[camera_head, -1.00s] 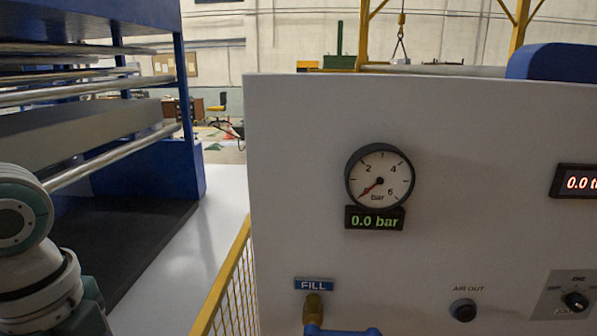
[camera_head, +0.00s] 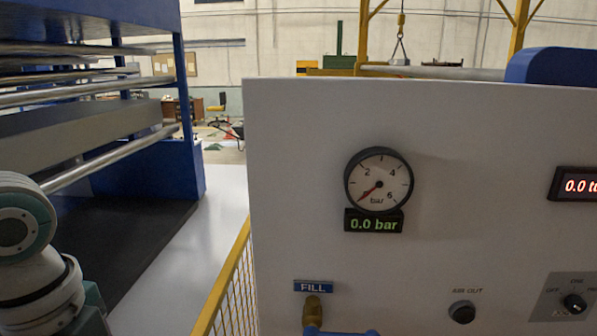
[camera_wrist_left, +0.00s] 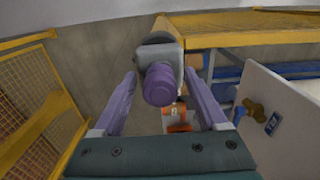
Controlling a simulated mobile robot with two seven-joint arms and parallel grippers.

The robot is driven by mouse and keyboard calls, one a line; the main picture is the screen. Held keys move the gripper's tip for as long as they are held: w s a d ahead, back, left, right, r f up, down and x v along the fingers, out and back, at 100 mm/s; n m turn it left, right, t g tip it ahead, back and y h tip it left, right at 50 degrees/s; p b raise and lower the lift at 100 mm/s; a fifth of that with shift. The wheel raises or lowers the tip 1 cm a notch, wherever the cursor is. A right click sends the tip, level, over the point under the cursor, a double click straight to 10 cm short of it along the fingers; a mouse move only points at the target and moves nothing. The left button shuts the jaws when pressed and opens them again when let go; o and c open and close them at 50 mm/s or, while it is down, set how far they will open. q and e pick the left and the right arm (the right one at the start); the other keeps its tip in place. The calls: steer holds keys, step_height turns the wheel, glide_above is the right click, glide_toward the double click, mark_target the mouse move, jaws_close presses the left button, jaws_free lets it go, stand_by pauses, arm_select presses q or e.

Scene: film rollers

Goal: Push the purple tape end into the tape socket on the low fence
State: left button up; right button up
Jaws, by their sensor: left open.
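In the left wrist view, a ribbed purple cylinder (camera_wrist_left: 159,86), which looks like the tape end, points toward the camera. Its far end meets a grey block (camera_wrist_left: 160,54) with a dark top, probably the tape socket; I cannot tell how deep it sits. The block stands by the near end of the yellow fence rail (camera_wrist_left: 235,43). My left gripper (camera_wrist_left: 163,86) is open, its purple fingers either side of the cylinder with visible gaps. The head view shows only my left arm links at the lower left, not the gripper. My right gripper is in neither view.
A white panel (camera_head: 420,200) with a pressure gauge (camera_head: 379,181) reading 0.0 bar fills the head view's right. A yellow mesh fence (camera_head: 226,285) runs along its left side. A blue rack with rollers (camera_head: 110,160) stands at left. Orange parts (camera_wrist_left: 178,118) lie below the cylinder.

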arm_select(q)
jaws_close()
stand_by(0.7)
steer(key=shift+r, duration=0.15)
steer(key=shift+r+p, duration=2.9)
steer(key=shift+p, duration=0.3)
